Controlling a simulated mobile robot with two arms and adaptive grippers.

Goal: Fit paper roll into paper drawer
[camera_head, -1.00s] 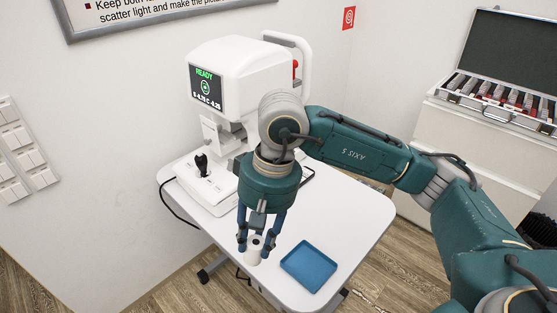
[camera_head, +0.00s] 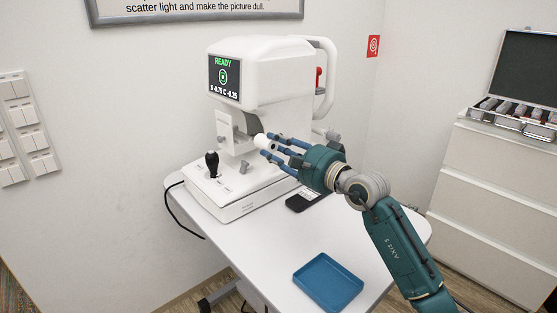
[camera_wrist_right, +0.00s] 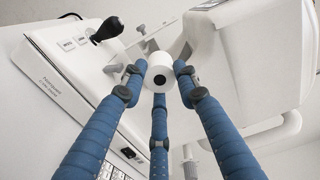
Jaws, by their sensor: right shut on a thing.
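The white paper roll (camera_head: 262,142) with a dark core hole is held off the table by my right gripper (camera_head: 271,147). The blue fingers close around it, and it also shows between the fingertips in the right wrist view (camera_wrist_right: 160,68). The roll is in front of the white eye-test machine (camera_head: 262,75), close to its middle part below the head; whether it touches is unclear. I cannot pick out the paper drawer for sure in either view. My left gripper is out of view.
The machine's base (camera_head: 240,190) carries a black joystick (camera_head: 212,163). A dark phone-like device (camera_head: 303,200) lies on the white table (camera_head: 262,240) below my arm. An empty blue tray (camera_head: 328,283) sits near the front edge. A lens case (camera_head: 515,120) stands on the right cabinet.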

